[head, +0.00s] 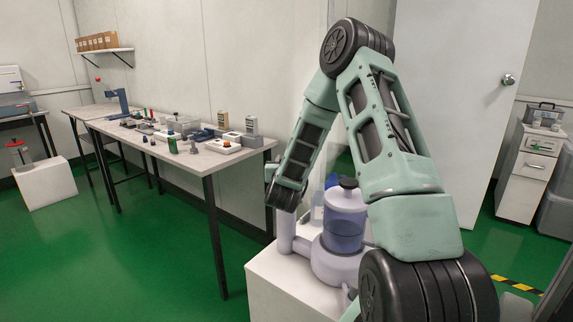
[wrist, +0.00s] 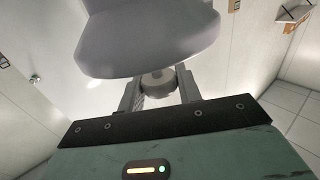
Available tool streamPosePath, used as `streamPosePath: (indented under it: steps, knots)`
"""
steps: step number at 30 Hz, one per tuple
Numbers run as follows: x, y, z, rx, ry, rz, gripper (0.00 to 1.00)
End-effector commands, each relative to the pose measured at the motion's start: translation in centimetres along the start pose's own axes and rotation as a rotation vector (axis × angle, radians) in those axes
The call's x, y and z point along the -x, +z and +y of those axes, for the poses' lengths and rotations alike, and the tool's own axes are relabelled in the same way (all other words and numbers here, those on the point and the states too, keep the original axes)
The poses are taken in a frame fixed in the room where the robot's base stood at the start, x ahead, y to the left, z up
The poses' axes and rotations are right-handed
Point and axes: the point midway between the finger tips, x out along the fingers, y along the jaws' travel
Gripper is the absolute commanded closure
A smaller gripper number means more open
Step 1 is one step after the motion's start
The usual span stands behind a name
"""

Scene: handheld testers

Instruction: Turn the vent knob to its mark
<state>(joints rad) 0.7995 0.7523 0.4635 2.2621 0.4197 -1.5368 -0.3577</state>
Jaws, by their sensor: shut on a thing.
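A lilac device (head: 333,262) with a blue-tinted clear chamber (head: 344,225) and a black cap (head: 348,183) stands on a white stand in the head view. In the wrist view, a large pale grey-lilac part (wrist: 150,40) fills the upper middle, seen very close. Just below it, my gripper (wrist: 158,88) is shut on a small round grey knob (wrist: 157,79), with a finger on each side. The knob's mark cannot be made out. In the head view my arm reaches down to the device's left side, and the gripper's fingertips and the knob cannot be made out.
The white stand (head: 268,290) carries the device. A long table (head: 245,153) with many small tools and testers stands to the left. A white door (head: 450,100) is behind my arm, and a white drawer cabinet (head: 527,180) stands at right. Green floor is open at left.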

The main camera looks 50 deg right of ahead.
Motion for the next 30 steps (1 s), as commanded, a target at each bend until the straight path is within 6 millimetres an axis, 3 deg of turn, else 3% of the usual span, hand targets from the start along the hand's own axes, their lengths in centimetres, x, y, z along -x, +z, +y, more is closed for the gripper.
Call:
streamPosePath:
  steps: [30]
  knots:
    - [-0.09,-0.04,-0.15,-0.002,0.965,-0.001,0.89]
